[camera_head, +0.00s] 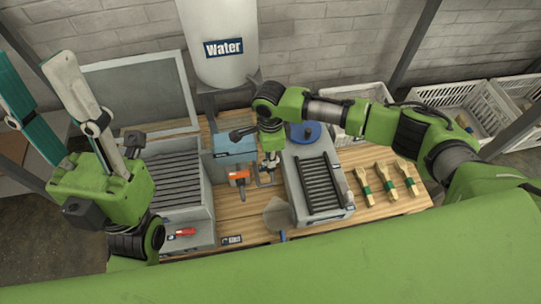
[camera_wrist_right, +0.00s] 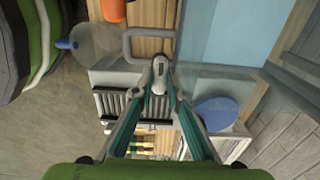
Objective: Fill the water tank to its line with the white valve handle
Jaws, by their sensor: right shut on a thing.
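A white cylinder labelled Water (camera_head: 222,48) stands at the back of the bench. Below it is an open box with a light blue inside (camera_head: 235,144); a fill line cannot be made out. My left gripper (camera_head: 35,62) is open and empty, raised at the left with fingers pointing up.
A grey slotted unit (camera_head: 319,183) and a blue disc (camera_head: 305,131) are at right. A clear piece (camera_head: 278,214) sits at the front edge.

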